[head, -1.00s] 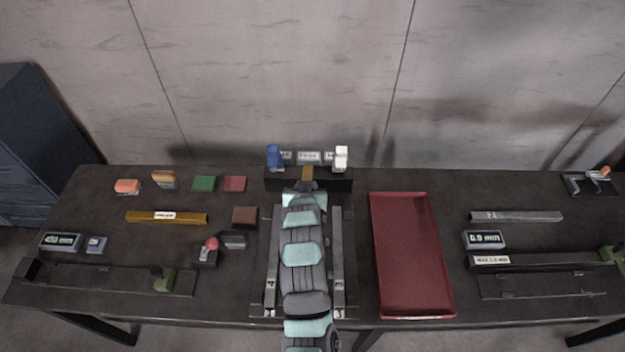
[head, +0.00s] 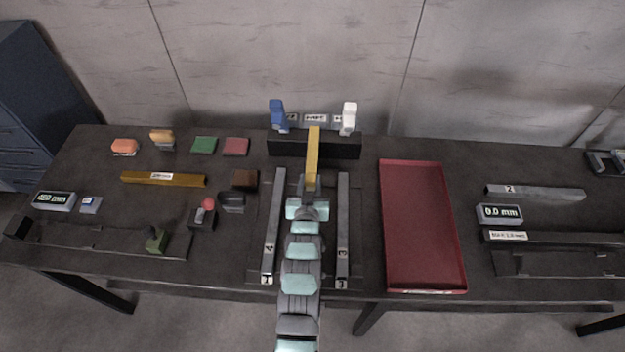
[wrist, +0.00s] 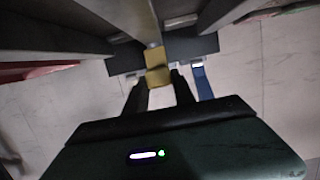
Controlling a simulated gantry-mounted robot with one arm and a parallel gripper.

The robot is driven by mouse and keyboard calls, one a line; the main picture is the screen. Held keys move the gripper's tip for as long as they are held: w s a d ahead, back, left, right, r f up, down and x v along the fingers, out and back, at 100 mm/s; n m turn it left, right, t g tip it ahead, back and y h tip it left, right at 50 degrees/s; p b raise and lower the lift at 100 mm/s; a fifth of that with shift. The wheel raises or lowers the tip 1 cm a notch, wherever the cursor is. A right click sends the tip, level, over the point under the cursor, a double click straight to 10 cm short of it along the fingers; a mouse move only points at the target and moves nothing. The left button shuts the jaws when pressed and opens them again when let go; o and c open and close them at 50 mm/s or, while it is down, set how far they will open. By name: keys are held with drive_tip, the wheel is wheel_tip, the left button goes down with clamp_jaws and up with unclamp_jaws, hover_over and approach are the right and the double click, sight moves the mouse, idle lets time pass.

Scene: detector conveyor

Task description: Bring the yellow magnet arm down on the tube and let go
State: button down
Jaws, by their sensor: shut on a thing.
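The yellow magnet arm (head: 313,150) extends forward from the dark block at the back middle, between a blue arm (head: 278,116) and a white arm (head: 348,118) that stand up. My gripper (head: 310,186) is shut on its near end, which shows as a yellow block between the fingers in the wrist view (wrist: 158,76). Grey tube 4 (head: 271,225) lies left of my arm and grey tube 3 (head: 343,225) lies right of it. What lies directly under the yellow arm and my gripper is hidden, so I cannot tell whether it touches a tube.
A red tray (head: 420,225) is to the right, with tube 2 (head: 535,191) and a 0.0 mm display (head: 500,213) beyond it. To the left are a gold bar (head: 163,179), a brown block (head: 245,179) and a red-knobbed device (head: 204,212).

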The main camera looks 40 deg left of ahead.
drive_tip(key=shift+f, duration=0.35)
drive_tip(key=c, duration=1)
unclamp_jaws()
drive_tip(key=shift+r, duration=0.1)
drive_tip(key=shift+c, duration=0.2)
drive_tip(key=v, duration=1)
drive_tip(key=shift+s, duration=0.1)
drive_tip(key=shift+s+d+r, duration=0.2)
drive_tip(key=shift+s+d, duration=0.05)
